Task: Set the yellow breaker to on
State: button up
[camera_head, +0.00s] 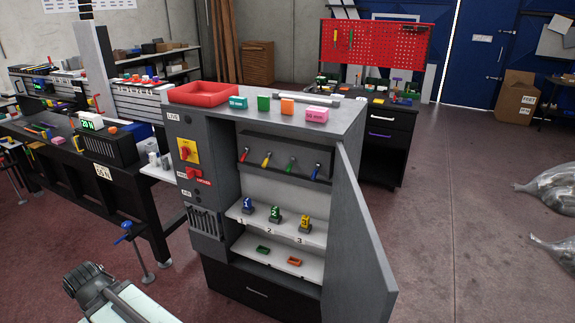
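A yellow plate with a red handle (188,150) is on the dark side panel of the grey cabinet (345,108), above a smaller red switch (193,175). The handle's setting is too small to read. I cannot tell for sure which of these is the yellow breaker. A grey jointed part, apparently of my arm, shows at the bottom left, well apart from the cabinet. My gripper's fingers are not in view.
The cabinet door (362,235) stands open to the right. A red tray (203,93) and several small blocks lie on top. Numbered holders (276,215) stand on a shelf inside. A workbench (110,180) is at the left. The floor at the right is mostly clear.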

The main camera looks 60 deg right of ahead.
aim_at(266, 161)
jog(key=u, duration=0.15)
jog(key=i, duration=0.95)
jog(key=z, duration=0.05)
